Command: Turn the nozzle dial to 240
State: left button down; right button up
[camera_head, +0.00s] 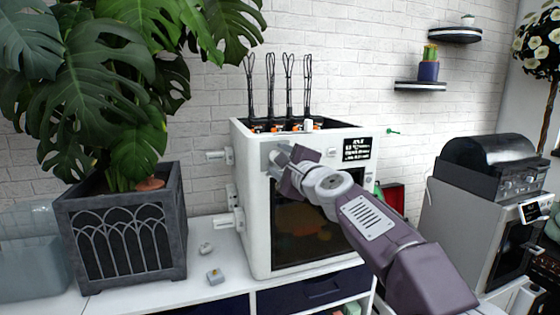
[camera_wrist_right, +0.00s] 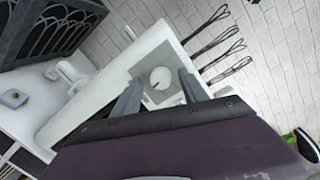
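The white 3D printer (camera_head: 254,205) stands on the white cabinet, with a dark display (camera_head: 357,149) at its upper right front. In the right wrist view, a round pale dial (camera_wrist_right: 161,77) with a short dark mark sits on a grey plate on the printer's face. Its numbers cannot be read. My right gripper (camera_head: 281,159) is at the upper left of the printer's front and mostly hides the dial in the head view. In the wrist view its two fingers (camera_wrist_right: 160,88) are spread on either side of the dial, with gaps. My left gripper is not in view.
White spool holders (camera_head: 217,156) stick out from the printer's left side. A large plant in a dark planter (camera_head: 125,235) stands to the left. Two small pale blocks (camera_head: 214,276) lie on the cabinet. A black-and-silver machine (camera_head: 490,165) stands to the right.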

jog(key=b+v, duration=0.2)
jog(key=v, duration=0.7)
jog(key=shift+b, duration=0.3)
